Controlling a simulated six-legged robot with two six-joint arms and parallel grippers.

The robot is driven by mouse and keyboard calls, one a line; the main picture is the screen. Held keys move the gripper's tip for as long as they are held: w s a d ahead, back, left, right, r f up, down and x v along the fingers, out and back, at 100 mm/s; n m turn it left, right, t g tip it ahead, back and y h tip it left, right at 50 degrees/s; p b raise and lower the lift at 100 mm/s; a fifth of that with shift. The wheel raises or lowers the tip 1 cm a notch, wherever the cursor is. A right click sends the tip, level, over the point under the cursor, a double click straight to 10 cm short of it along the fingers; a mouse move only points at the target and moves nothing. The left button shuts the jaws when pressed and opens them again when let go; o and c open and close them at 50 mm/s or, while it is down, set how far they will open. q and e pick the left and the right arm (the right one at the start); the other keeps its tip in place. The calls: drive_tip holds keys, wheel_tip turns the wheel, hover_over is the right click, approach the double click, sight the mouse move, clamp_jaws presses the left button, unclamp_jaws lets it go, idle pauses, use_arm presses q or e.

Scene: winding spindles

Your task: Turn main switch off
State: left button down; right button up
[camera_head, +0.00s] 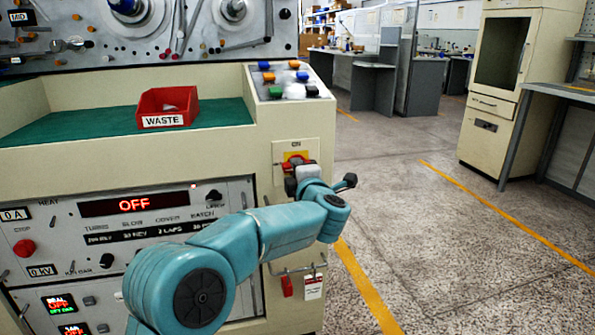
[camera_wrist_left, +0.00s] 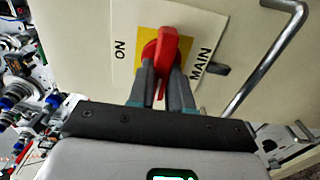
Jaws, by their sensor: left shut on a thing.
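The main switch is a red handle (camera_wrist_left: 170,45) on a yellow plate (camera_wrist_left: 150,41) with a white label marked ON and MAIN. In the head view the yellow plate (camera_head: 291,155) is on the right part of the machine's front, under the word ON. My left gripper (camera_wrist_left: 163,75) is shut on the red handle, one finger on each side. In the wrist view the handle stands nearly upright between the two words and does not point at ON. In the head view my left gripper (camera_head: 303,171) covers much of the switch. My right gripper is not in view.
A metal bar handle (camera_wrist_left: 265,75) sticks out beside the switch. A panel display (camera_head: 134,205) reads OFF. A red WASTE bin (camera_head: 167,108) sits on the green shelf (camera_head: 100,128). Colored buttons (camera_head: 285,80) are above the switch. The floor (camera_head: 440,220) to the right is clear.

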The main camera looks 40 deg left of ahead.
use_arm(q)
drive_tip(key=c, duration=1)
unclamp_jaws()
drive_tip(key=shift+c, duration=0.2)
drive_tip(key=p+v, duration=0.2)
drive_tip(key=v, duration=1.4)
drive_tip(key=shift+d, duration=0.15)
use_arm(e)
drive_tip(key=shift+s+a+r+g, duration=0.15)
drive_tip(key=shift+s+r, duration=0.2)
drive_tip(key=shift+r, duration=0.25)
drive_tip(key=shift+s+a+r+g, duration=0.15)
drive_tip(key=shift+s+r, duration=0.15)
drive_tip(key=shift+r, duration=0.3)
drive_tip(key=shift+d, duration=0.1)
